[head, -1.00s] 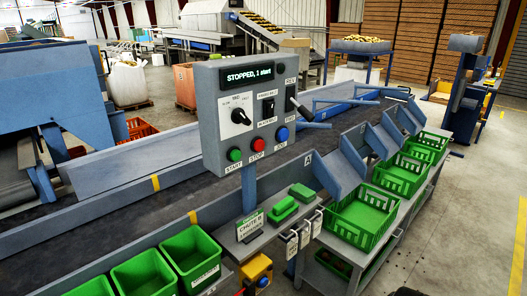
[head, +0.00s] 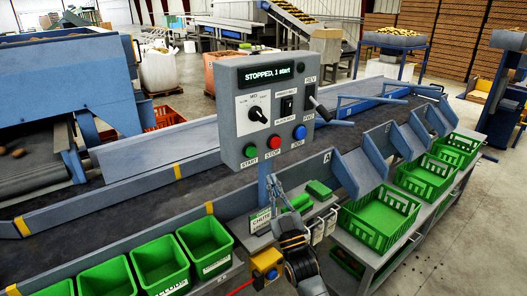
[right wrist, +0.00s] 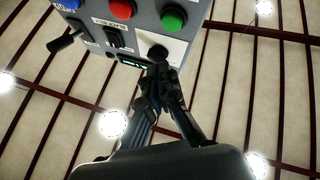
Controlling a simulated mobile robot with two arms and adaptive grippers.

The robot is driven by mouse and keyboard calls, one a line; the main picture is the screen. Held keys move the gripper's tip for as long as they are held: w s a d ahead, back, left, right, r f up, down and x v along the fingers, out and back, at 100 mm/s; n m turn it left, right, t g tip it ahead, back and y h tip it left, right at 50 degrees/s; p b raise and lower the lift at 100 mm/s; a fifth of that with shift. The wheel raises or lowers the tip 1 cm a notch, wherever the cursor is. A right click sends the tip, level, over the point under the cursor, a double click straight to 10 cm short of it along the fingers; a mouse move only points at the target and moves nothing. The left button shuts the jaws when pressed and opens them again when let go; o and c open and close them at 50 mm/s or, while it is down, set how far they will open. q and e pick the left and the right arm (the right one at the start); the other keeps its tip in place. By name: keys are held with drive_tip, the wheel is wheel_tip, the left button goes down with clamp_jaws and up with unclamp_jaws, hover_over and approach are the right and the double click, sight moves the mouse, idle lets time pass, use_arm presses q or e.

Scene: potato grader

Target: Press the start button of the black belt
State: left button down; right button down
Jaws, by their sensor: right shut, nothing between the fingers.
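The grey control box (head: 236,120) stands on a post beside the black belt (head: 120,190). Its display (head: 271,73) reads "STOPPED, 1 start". The green start button (head: 250,152) is at the lower left of its face, beside a red stop button (head: 274,141) and a blue jog button (head: 299,132). My right gripper (head: 280,187) is shut and empty, below the box and apart from the green button. In the right wrist view, seen from below, the green button (right wrist: 173,18) is beyond the closed fingertips (right wrist: 158,70), which overlap the selector plate. My left gripper is not in view.
A selector knob (head: 258,114), a switch (head: 287,103) and a lever (head: 316,106) are on the same face. Green bins (head: 160,262) line the belt's near side, with green crates (head: 382,222) at the right. A yellow box (head: 266,262) is low beside my right arm.

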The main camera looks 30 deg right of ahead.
sight(252, 152)
drive_tip(key=r, duration=0.1)
drive_tip(key=s+d+r, duration=0.1)
drive_tip(key=r+t+h, duration=0.1)
drive_tip(key=shift+s+d, duration=0.2)
drive_tip(key=shift+s, duration=0.05)
drive_tip(key=w+b, duration=0.4)
drive_tip(key=w, duration=0.5)
drive_tip(key=shift+a, duration=0.3)
drive_tip(key=shift+w+b, duration=0.1)
drive_tip(key=shift+b, duration=0.2)
idle(0.9)
drive_tip(key=shift+w, duration=0.25)
